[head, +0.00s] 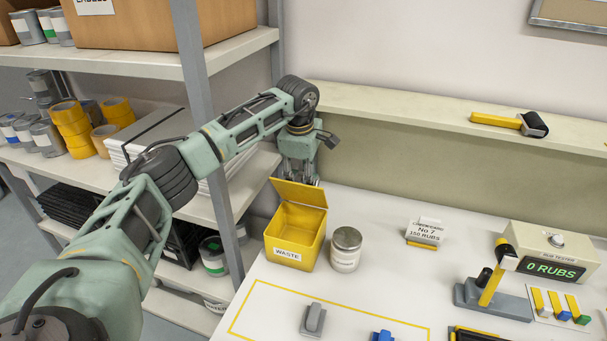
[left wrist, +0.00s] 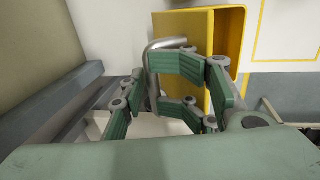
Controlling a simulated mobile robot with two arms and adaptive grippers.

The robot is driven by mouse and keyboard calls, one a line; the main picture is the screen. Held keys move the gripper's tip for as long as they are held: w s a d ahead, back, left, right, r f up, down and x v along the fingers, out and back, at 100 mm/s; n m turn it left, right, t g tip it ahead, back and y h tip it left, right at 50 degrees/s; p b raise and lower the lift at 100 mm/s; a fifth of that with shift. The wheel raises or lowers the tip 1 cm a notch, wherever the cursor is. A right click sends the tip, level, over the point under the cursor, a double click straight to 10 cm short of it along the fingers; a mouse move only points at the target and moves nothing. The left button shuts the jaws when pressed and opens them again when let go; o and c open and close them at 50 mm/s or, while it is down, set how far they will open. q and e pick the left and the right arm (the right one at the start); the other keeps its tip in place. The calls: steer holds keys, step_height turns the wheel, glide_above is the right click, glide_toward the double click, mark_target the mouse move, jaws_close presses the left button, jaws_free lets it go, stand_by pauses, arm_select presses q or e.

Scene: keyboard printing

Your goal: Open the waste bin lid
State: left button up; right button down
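The yellow waste bin (head: 293,245), labelled WASTE, stands on the table's left back part. Its lid (head: 300,193) is hinged up at the back, and the inside shows. My left gripper (head: 300,178) is just behind and above the lid. In the left wrist view, my left gripper (left wrist: 155,85) has its jointed green fingers curled in around a bent silver handle (left wrist: 167,43) at the edge of the yellow lid (left wrist: 180,27). The fingertips appear to touch the handle from both sides. My right gripper is not in view.
A lidded metal tin (head: 346,250) stands close right of the bin. A shelf post (head: 208,125) rises left of it, and a ledge (head: 400,105) runs behind. A rub tester (head: 550,255) stands at the right.

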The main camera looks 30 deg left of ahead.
arm_select(q)
steer(key=shift+w+r+p, duration=0.2)
steer(key=shift+r+p, duration=0.25)
steer(key=shift+r, duration=0.1)
steer(key=w+a+r+p, duration=0.1)
steer(key=w+r+p, duration=0.4)
steer(key=w, duration=0.1)
steer(key=shift+a, duration=0.25)
stand_by(0.3)
steer(key=shift+r, duration=0.15)
stand_by(0.3)
step_height(320, 180, up, 12)
steer(key=s, duration=0.2)
steer(key=shift+d+f, duration=0.2)
steer(key=shift+d, duration=0.05)
steer(key=shift+s, duration=0.1)
